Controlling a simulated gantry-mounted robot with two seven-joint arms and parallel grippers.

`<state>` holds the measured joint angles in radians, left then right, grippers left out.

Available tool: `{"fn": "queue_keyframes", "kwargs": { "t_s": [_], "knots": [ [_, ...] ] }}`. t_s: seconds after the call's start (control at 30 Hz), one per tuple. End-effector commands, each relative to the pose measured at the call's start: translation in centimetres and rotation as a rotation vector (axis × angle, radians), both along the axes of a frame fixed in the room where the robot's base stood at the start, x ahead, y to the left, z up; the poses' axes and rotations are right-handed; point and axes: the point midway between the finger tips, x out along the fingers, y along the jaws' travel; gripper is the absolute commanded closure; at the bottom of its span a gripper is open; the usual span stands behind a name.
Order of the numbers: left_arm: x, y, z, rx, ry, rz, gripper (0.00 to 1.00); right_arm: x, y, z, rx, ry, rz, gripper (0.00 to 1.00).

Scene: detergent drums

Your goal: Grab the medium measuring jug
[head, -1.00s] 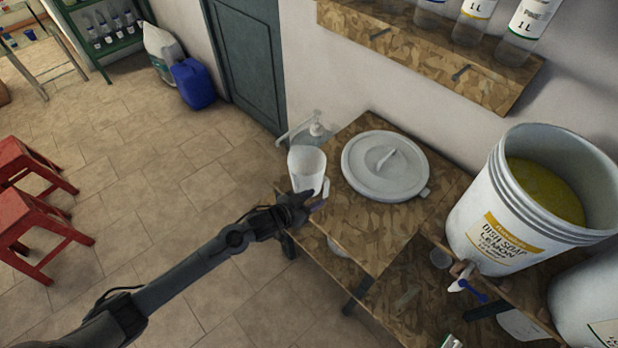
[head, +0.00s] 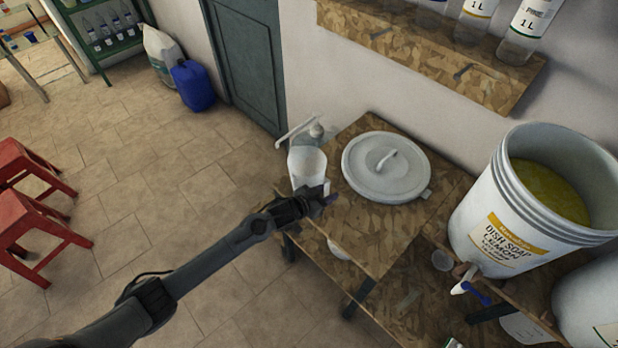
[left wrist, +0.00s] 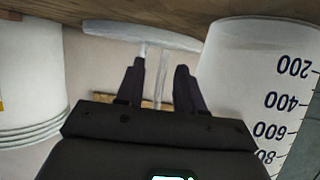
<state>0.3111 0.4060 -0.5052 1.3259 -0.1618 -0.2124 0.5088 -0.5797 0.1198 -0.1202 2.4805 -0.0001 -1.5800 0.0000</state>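A white measuring jug (head: 307,165) stands upright at the far left end of the wooden bench. Its printed scale shows upside down at the right of the left wrist view (left wrist: 262,85). My left gripper (head: 328,197) is at the near right side of the jug and covers its lower part in the head view. In the left wrist view the two fingers (left wrist: 158,85) are apart. A thin pale upright strip shows between them, probably the jug's handle; I cannot tell whether they touch it. My right gripper is not in view.
A round white lid (head: 385,168) lies right of the jug. A pump or spout (head: 298,130) shows behind the jug. A large dish soap bucket (head: 540,200) stands on the right, beneath a shelf (head: 440,55) of bottles. Open floor lies left of the bench.

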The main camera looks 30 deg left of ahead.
Motion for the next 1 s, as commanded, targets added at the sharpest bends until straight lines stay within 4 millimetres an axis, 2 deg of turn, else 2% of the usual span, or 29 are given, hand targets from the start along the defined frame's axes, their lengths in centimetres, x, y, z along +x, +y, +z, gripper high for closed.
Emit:
{"fn": "queue_keyframes", "kwargs": {
  "t_s": [0.03,0.2,0.3,0.77,1.0],
  "knots": [
    [0.0,0.0,0.0,0.0,0.0,0.0,0.63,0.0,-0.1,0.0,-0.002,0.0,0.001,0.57],
    [0.0,0.0,0.0,0.0,0.0,0.0,0.89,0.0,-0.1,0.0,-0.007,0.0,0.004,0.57],
    [0.0,0.0,0.0,0.0,0.0,0.0,1.0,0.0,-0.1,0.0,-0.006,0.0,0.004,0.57],
    [0.0,0.0,0.4,0.0,-0.001,0.001,1.0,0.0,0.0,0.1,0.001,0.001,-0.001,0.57],
    [0.0,0.0,2.6,0.0,-0.003,0.0,1.0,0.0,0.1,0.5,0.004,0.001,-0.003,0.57]
  ]
}}
